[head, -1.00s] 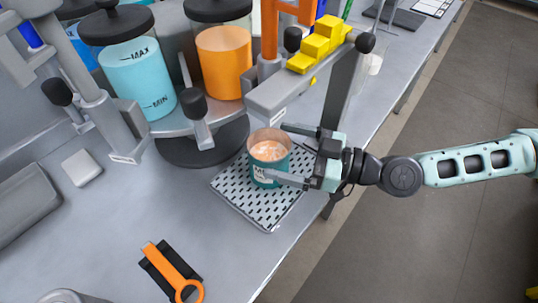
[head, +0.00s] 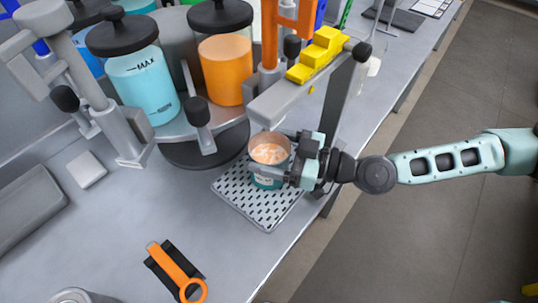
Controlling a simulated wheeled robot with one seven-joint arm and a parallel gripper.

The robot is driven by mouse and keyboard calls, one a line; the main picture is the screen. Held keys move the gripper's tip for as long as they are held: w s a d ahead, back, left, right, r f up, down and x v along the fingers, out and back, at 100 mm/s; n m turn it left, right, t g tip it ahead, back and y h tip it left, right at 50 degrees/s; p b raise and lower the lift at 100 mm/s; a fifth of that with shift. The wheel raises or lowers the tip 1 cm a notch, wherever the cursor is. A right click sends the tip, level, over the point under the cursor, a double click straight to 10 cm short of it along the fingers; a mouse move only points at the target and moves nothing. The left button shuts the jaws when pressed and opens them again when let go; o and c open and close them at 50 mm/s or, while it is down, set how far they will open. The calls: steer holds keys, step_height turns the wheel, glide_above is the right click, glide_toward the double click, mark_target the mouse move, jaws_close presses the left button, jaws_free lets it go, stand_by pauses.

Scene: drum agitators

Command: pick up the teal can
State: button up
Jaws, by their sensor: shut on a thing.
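The teal can (head: 267,183) is open-topped, with an orange-pink fill showing inside. It is upright over the perforated tray (head: 232,195); I cannot tell whether its base touches the tray. My gripper (head: 268,158) reaches in from the right and is shut on the can, with one finger across its near side. The far finger is partly hidden behind the can. The can's lower middle and label are partly covered by the near finger.
A grey beam with a yellow stepped block (head: 316,56) stands just behind the can. Jars of blue (head: 142,85) and orange liquid (head: 221,68) stand behind left. An orange-handled tool (head: 175,268) lies at the front.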

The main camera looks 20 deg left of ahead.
steer(key=shift+r, duration=0.25)
steer(key=d+r+b, duration=0.3)
steer(key=d+b, duration=0.4)
steer(key=d, duration=1.1)
steer(key=shift+b, duration=0.4)
